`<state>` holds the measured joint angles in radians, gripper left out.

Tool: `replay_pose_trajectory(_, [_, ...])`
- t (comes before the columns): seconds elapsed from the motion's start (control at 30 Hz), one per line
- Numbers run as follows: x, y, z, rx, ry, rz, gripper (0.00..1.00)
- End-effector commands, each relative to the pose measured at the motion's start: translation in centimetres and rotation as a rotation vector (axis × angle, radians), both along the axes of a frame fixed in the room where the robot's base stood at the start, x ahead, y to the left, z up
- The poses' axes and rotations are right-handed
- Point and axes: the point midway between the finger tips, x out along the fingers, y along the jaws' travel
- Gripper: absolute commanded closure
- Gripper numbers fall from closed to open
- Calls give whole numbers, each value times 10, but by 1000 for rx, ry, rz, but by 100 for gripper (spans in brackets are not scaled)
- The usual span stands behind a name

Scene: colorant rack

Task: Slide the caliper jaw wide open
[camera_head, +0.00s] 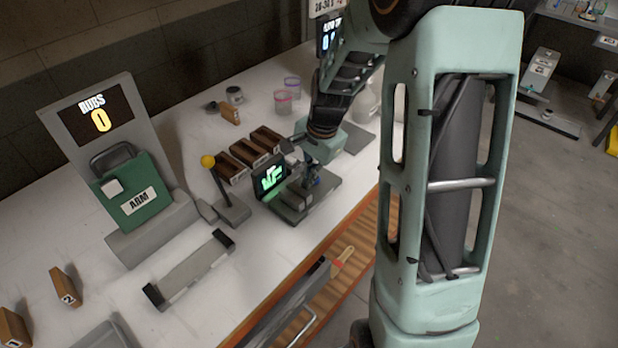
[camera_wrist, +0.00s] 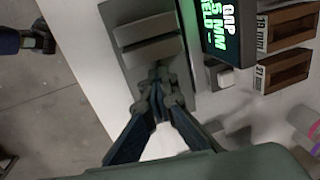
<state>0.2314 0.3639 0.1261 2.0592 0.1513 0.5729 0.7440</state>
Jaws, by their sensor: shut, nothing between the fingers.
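The caliper (camera_head: 297,208) is a grey bench device with a dark screen (camera_head: 270,178) of green writing. In the wrist view its screen (camera_wrist: 222,30) shows "GAP", "MM" and "HELD", with the number partly cut off. Two grey jaw blocks (camera_wrist: 148,38) lie on its grey base there, close to each other. My gripper (camera_wrist: 157,88) is shut and empty, its fingertips low over the base beside the nearer block; I cannot tell whether they touch it. My gripper also shows at the caliper in the head view (camera_head: 312,182).
Brown labelled blocks (camera_head: 248,153) lie behind the caliper; a yellow-knobbed lever (camera_head: 208,161) stands to its left. A green ARM box (camera_head: 135,198) with a counter screen reading 0 stands further left. A grey bar (camera_head: 190,268) lies in front. Cups (camera_head: 283,103) stand behind.

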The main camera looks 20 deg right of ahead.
Motion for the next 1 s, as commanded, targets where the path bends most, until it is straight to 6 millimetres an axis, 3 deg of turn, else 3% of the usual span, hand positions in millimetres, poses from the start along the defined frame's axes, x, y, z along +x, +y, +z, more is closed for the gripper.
replay_pose_trajectory(0.4, [30, -47, -5, 0, 7, -1, 100])
replay_pose_trajectory(0.73, [32, -53, -4, -4, 2, -4, 99])
replay_pose_trajectory(0.93, [32, -55, -4, -6, 2, -6, 77])
replay_pose_trajectory(1.0, [32, -55, -4, -6, 1, -6, 75])
